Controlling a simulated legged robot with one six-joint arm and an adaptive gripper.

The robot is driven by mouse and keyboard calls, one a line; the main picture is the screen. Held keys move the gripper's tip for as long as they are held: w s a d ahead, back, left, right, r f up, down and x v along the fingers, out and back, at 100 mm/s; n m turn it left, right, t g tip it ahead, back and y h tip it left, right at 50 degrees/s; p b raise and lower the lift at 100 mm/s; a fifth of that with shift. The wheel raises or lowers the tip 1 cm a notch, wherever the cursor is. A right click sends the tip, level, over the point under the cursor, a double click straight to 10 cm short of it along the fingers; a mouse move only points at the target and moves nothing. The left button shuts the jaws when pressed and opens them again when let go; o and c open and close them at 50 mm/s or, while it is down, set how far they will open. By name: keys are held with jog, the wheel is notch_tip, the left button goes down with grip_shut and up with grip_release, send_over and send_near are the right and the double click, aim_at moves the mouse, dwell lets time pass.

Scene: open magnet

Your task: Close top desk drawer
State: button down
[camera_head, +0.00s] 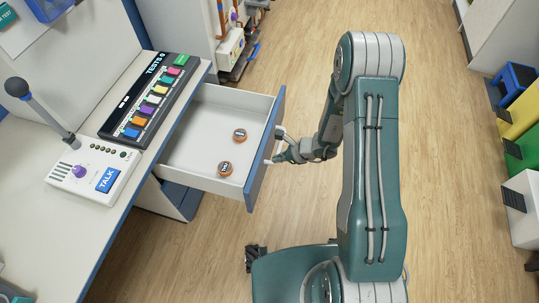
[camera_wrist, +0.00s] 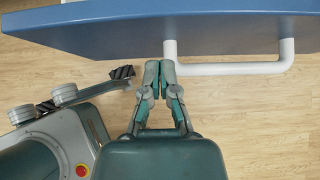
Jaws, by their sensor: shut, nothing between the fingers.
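The top desk drawer (camera_head: 205,155) stands pulled out from the white desk (camera_head: 60,235). It is pale inside with a blue front, and two small orange-rimmed round items (camera_head: 239,135) lie in it. My gripper (camera_head: 277,159) is at the outer side of the drawer front, by its white handle. In the wrist view, the blue drawer front (camera_wrist: 120,32) crosses the top, with the white handle (camera_wrist: 240,68) below it. My gripper (camera_wrist: 159,65) is shut and empty, its tips beside the handle's left end post. I cannot tell whether they touch it.
On the desk are a talk microphone panel (camera_head: 95,170) and a panel of coloured test buttons (camera_head: 150,100). Coloured bins (camera_head: 522,150) line the right side. The wooden floor between is mostly clear.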

jog(key=shift+w+a, duration=0.3)
jog(key=shift+a, duration=0.4)
jog(key=shift+w+a, duration=0.25)
jog(key=shift+a, duration=0.4)
